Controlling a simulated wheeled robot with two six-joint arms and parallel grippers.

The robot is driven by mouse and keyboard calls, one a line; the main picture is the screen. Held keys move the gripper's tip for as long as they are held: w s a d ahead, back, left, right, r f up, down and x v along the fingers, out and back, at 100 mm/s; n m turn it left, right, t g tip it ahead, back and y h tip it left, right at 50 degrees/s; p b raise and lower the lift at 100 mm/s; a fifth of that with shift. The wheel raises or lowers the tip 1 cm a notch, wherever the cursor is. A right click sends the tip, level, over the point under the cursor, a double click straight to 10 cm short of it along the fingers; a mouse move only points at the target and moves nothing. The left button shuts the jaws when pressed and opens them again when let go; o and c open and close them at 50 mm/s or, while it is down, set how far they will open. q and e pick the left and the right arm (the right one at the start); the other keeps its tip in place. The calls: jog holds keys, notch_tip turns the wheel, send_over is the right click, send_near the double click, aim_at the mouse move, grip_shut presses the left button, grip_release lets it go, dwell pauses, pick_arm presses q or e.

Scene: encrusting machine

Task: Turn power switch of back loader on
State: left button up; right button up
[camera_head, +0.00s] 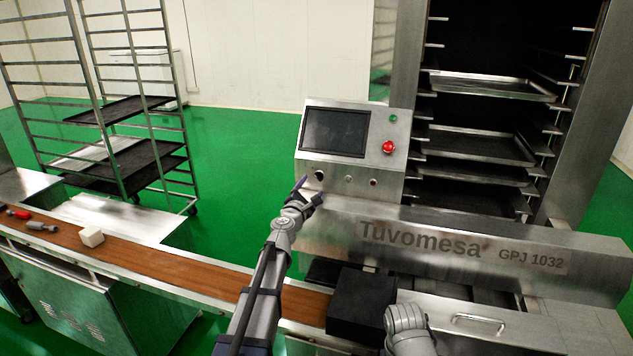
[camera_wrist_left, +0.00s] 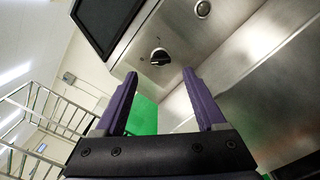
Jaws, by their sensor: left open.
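The power switch is a black rotary knob (camera_head: 319,175) at the lower left of the grey control panel (camera_head: 386,177). In the left wrist view the knob (camera_wrist_left: 160,57) sits on a round plate with small labels around it, just beyond the fingertips. My left gripper (camera_head: 312,190) is open and empty, with its purple fingers just below and in front of the knob. In the left wrist view my left gripper (camera_wrist_left: 160,76) has its fingers spread to either side below the knob; I see no contact.
The panel also has a dark screen (camera_head: 336,132), a red button (camera_head: 388,147), a green light (camera_head: 393,118) and two small knobs. The Tuvomesa housing (camera_head: 330,232) lies below. A conveyor belt (camera_head: 170,261) runs left, carrying a white block (camera_head: 91,236). A rack (camera_head: 183,120) stands behind.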

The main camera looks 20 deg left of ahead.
aim_at(318, 178)
pick_arm(q)
jog(key=w, duration=0.6)
jog(key=shift+w+d, duration=0.1)
jog(key=shift+d, duration=0.05)
grip_shut()
dwell(0.4)
